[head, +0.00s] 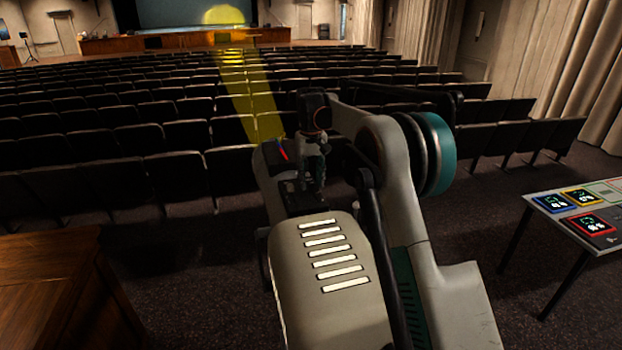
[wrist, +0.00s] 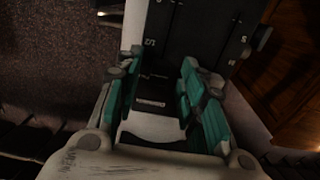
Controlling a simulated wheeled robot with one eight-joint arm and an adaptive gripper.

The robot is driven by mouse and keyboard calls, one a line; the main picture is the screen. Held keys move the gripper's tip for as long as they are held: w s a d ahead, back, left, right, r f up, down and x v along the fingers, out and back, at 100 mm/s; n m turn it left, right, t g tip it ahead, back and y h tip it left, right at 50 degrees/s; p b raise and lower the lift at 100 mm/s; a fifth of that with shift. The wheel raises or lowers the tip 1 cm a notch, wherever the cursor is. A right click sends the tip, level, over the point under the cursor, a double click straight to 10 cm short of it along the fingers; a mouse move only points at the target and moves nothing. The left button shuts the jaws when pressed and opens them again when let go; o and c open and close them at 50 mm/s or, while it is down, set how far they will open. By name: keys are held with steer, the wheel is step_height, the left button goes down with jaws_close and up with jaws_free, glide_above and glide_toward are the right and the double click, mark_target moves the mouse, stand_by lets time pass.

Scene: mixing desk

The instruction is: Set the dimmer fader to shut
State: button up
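My gripper (wrist: 162,62) points down over a black panel (wrist: 200,30) with small white marks. Its two teal fingers stand apart, with a dark gap between them. A pale label (wrist: 151,103) lies on the dark surface between the fingers; I cannot read it surely. I cannot make out the dimmer fader's knob or its setting. In the head view my gripper (head: 315,170) hangs over a dark console with a red stripe (head: 283,152). My arm hides much of this console. I cannot tell whether the fingers touch anything.
A wooden desk (head: 45,290) stands at the lower left. At right a table (head: 528,200) carries several small devices with blue, yellow and red frames. Rows of dark seats (head: 90,150) fill the hall beyond. A yellow beam (head: 250,95) runs toward the stage.

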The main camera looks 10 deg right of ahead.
mark_target(318, 202)
steer(key=shift+f, duration=0.45)
steer(key=shift+c, duration=0.3)
jaws_close()
steer(key=shift+s, duration=0.15)
steer(key=shift+s+b, duration=0.25)
steer(key=shift+b, duration=0.1)
steer(key=shift+s+d+r+b, duration=0.1)
steer(key=shift+s+b, duration=0.7)
steer(key=shift+s, duration=0.9)
steer(key=shift+s+d+b, duration=0.1)
steer(key=shift+s+b, duration=0.65)
steer(key=shift+s, duration=0.95)
